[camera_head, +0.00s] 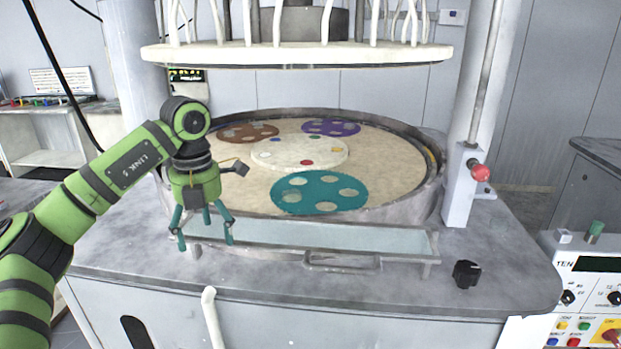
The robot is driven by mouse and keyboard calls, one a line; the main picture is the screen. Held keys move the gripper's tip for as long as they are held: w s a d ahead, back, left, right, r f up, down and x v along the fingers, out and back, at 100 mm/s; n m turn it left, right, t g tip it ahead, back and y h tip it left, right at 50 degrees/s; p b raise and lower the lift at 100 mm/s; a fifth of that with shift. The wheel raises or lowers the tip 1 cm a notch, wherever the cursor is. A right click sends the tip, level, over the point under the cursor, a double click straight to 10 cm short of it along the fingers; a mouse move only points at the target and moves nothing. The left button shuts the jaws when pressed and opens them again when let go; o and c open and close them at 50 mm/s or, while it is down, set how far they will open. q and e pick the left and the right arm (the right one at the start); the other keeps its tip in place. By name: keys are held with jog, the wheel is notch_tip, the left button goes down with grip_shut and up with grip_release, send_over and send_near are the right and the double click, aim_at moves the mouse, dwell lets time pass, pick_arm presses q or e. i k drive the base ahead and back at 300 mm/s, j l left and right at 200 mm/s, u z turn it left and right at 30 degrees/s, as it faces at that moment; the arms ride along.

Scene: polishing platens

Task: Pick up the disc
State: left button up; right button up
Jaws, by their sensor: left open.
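Several discs lie in a round machine basin. A teal disc with holes (319,193) is at the front, a brown disc (248,132) at the back left and a purple disc (331,128) at the back right. A white round plate (285,153) in the middle carries small coloured pieces, including a red one (307,163). I cannot tell which disc is meant. My left gripper (205,244) is open and empty, pointing down left of the teal disc, at the basin's front left. It appears apart from every disc. My right gripper is out of view.
The basin's raised metal rim (405,211) surrounds the discs. A white upper platen (300,54) hangs above them. A clear-topped tray (330,238) runs along the front. A column with a red knob (480,173) stands right, with a black knob (466,273) on the counter.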

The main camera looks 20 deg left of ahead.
aim_at(292, 195)
jog(key=i, duration=1.05)
